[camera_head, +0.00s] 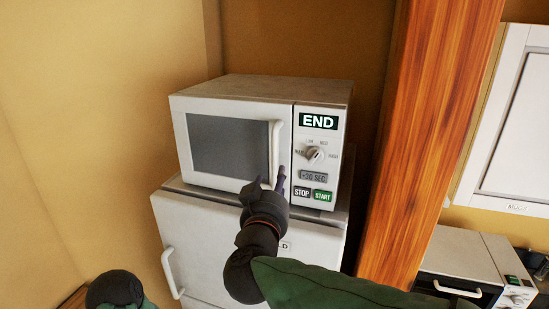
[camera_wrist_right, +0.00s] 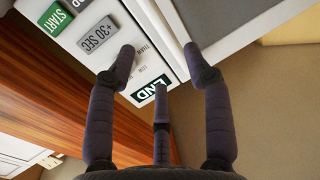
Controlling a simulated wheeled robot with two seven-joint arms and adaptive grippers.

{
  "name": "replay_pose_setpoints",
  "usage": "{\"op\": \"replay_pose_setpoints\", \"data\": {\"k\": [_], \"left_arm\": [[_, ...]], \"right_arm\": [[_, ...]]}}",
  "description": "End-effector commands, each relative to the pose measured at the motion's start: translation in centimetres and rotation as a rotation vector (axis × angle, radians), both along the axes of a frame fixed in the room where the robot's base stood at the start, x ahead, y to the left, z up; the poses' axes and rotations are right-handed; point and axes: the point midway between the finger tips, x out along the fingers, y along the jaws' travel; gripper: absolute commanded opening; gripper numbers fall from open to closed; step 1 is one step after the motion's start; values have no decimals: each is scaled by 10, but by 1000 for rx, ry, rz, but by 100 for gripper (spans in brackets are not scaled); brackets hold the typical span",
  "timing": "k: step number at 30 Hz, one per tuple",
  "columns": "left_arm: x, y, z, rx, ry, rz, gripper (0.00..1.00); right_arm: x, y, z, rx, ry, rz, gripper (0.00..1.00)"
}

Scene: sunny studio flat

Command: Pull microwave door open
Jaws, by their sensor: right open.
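The white microwave (camera_head: 240,88) stands on top of a white fridge. Its door (camera_head: 200,178), with a dark grey window, looks shut. The vertical white handle (camera_head: 276,140) is at the door's right edge, beside the control panel. My right gripper (camera_head: 269,181) is open at the handle's lower end, one fingertip to each side in the head view; its fingers hide that end. In the right wrist view, the open fingers (camera_wrist_right: 158,58) straddle a pale strip by the door edge, with the panel at left and the window (camera_wrist_right: 228,20) at right. I cannot tell whether they touch it.
The fridge (camera_head: 205,235) below has its own white handle (camera_head: 171,272) at left. A wooden post (camera_head: 430,130) rises close to the right of the microwave. A yellow wall is at left. White cabinets and another appliance (camera_head: 460,262) are at far right.

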Motion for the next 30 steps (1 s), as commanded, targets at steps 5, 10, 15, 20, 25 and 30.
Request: {"op": "replay_pose_setpoints", "data": {"k": [5,10,15,20,25,30], "left_arm": [[0,0,5,0,0,0,40],[1,0,10,0,-1,0,40],[1,0,13,0,-1,0,40],[1,0,14,0,-1,0,40],[1,0,14,0,-1,0,40],[1,0,14,0,-1,0,40]], "right_arm": [[32,-5,0,-2,1,-3,51],[61,-8,0,-1,1,-2,51],[82,-10,0,-1,0,-1,51],[92,-11,0,0,0,1,51],[94,-11,0,0,0,2,51],[94,-11,0,0,0,1,43]]}}
